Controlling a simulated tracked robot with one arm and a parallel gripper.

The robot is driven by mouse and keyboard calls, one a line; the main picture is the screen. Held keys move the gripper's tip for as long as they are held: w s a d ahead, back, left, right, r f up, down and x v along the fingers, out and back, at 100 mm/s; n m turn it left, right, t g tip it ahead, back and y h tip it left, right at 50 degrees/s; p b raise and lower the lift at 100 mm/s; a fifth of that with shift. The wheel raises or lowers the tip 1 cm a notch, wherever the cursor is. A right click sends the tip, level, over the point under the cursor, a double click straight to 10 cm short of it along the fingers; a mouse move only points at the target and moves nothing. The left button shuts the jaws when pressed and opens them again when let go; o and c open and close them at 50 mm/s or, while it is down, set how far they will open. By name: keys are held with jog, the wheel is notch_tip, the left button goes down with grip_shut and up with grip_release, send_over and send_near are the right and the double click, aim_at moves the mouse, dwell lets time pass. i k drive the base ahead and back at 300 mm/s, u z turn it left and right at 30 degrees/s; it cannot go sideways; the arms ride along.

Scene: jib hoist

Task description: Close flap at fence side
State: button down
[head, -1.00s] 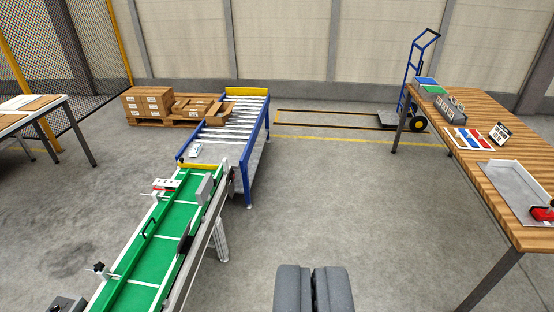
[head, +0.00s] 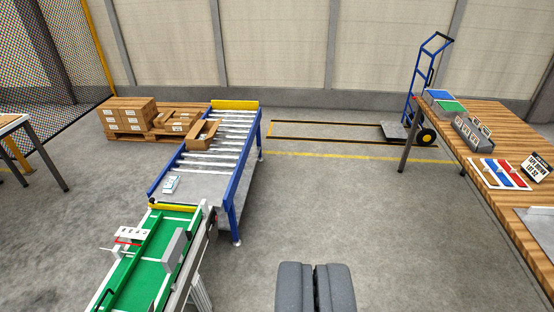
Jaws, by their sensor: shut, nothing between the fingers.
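An open brown cardboard box (head: 200,136) stands on the roller conveyor (head: 231,137), near its left edge. Its flaps look raised, but they are too small to tell apart clearly. The mesh fence (head: 45,50) stands at the far left, beyond the box. My gripper (head: 315,268) is at the bottom of the view, well to the right of and nearer than the box. Its two grey fingers are together with nothing between them.
A green belt conveyor (head: 154,252) joins the roller conveyor's near end. Stacked cartons (head: 128,116) sit on a pallet at the left. A wooden table (head: 500,205) stands right, a blue hand truck (head: 411,100) behind it. The middle floor is clear.

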aim_at(212, 130)
jog(key=z, duration=0.05)
jog(key=i, duration=3.05)
jog(key=u, duration=0.95)
